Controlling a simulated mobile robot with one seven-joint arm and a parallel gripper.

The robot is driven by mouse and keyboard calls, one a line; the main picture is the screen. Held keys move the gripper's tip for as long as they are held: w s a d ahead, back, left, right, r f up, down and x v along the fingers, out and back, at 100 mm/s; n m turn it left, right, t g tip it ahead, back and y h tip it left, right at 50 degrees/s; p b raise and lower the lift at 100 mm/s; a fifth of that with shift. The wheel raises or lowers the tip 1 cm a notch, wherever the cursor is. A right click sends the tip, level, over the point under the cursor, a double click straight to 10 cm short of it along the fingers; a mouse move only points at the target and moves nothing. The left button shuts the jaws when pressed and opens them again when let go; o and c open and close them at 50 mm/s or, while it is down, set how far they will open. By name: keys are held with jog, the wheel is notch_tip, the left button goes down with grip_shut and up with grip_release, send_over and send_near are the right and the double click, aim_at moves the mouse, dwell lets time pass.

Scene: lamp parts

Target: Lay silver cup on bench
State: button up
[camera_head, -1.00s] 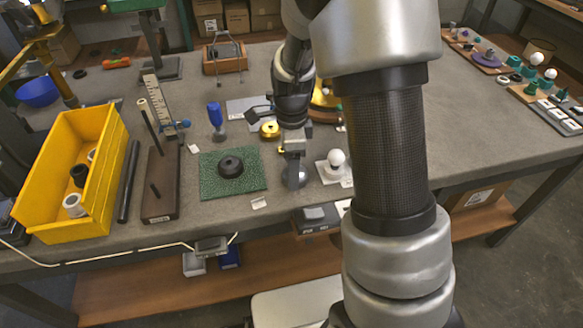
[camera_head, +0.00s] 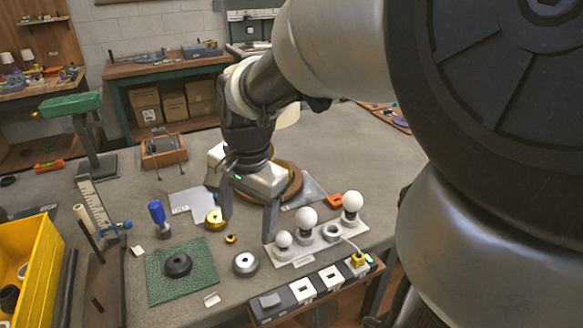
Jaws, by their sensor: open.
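The silver cup (camera_head: 245,264) is a small round metal piece with a dark centre. It rests on the grey bench (camera_head: 345,150) near the front edge, right of the green mat. My gripper (camera_head: 248,228) is open, its two fingers pointing down and spread apart. It is behind and above the cup, apart from it, with nothing between the fingers.
A green mat (camera_head: 200,268) holds a black round part (camera_head: 178,264). A small brass piece (camera_head: 230,239) and a gold cup (camera_head: 214,219) lie behind the silver cup. White bulbs (camera_head: 306,221) stand on a white strip at right. A yellow bin (camera_head: 40,262) is at left.

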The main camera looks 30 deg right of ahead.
jog(key=s+r+n+t, duration=0.3)
jog(key=s+r+n, duration=0.3)
jog(key=s+n, duration=0.4)
jog(key=shift+s+d+n+t, duration=0.15)
jog(key=shift+s+n+t, duration=0.15)
jog(key=shift+n, duration=0.3)
